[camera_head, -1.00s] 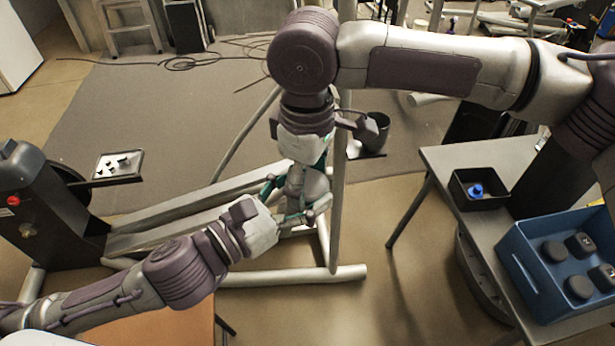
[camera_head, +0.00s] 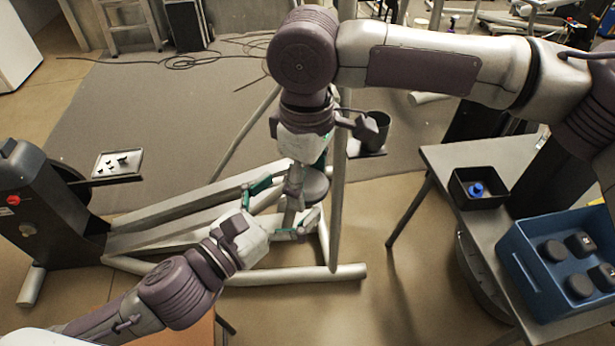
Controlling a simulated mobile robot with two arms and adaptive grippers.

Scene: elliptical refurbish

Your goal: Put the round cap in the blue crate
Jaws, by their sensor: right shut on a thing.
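The round cap (camera_head: 316,186) is a grey disc in the middle of the head view, beside the frame's thin upright. My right gripper (camera_head: 305,174) comes down from above and is shut on it; the wrist partly hides the grip. My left gripper (camera_head: 290,202) is open, its teal fingers spread on the left and lower sides of the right gripper's fingers. I cannot tell whether it touches anything. The blue crate (camera_head: 526,283) stands on the grey side table at the right and holds several dark caps, some round and some squarish.
A black bin (camera_head: 459,193) with a blue item (camera_head: 476,189) stands on the grey table (camera_head: 445,158) behind the crate. A grey tube frame (camera_head: 290,277) lies below my grippers, with a thin upright (camera_head: 338,220) close by. A small tray (camera_head: 118,164) with dark parts is at left.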

